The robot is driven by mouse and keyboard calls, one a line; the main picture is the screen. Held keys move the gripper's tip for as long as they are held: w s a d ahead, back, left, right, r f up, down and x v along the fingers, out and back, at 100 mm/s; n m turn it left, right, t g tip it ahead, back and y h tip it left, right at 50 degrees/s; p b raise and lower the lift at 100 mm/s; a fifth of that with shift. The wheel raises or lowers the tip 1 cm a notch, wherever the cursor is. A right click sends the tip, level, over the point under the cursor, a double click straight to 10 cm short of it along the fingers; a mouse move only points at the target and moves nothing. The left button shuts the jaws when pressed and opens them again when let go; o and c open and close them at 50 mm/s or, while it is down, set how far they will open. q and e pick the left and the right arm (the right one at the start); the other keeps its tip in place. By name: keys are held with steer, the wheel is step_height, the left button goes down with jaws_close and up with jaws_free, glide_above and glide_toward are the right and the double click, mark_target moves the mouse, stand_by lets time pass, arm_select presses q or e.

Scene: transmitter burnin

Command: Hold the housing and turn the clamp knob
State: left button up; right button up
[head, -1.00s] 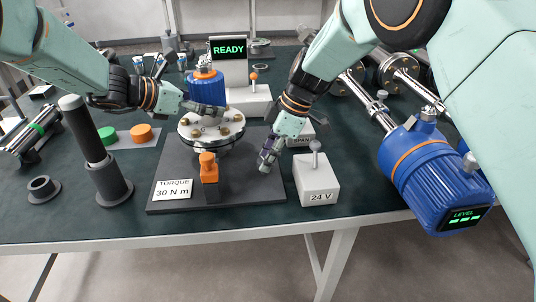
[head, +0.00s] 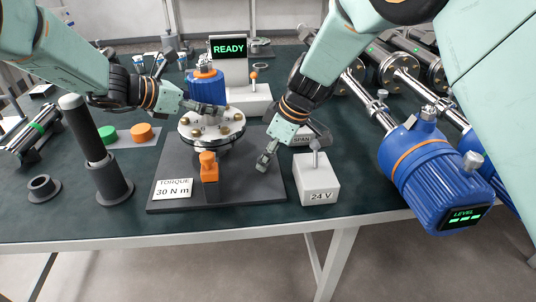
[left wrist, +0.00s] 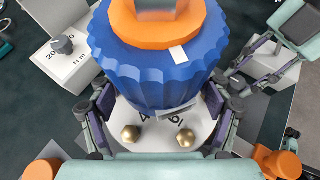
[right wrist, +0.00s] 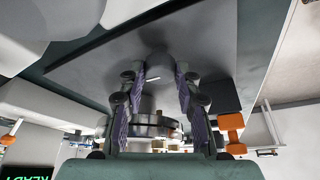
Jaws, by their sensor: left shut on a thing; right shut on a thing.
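The blue housing (head: 207,88) with an orange ring stands upright on a round bolted metal flange (head: 190,124). My left gripper (head: 215,109) is shut on the housing's lower part. In the left wrist view its fingers (left wrist: 160,105) press from both sides of the ribbed blue body (left wrist: 150,70). My right gripper (head: 265,163) points down over the right part of the dark base plate (head: 240,190). In the right wrist view its fingers (right wrist: 160,82) are around a dark rounded shape with a small white mark, seemingly the clamp knob (right wrist: 155,66); its outline is unclear.
An orange-topped clamp (head: 209,168) stands at the flange's front. The 24 V box (head: 317,182) is just right of my right gripper. A dark post (head: 95,150) stands at left; a large blue transmitter (head: 430,165) is at right. A screen (head: 229,49) reads READY.

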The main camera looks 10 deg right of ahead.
steer(key=o, duration=1.2)
steer(key=shift+c, duration=0.2)
steer(key=v, duration=1.2)
arm_select(q)
steer(key=o, duration=1)
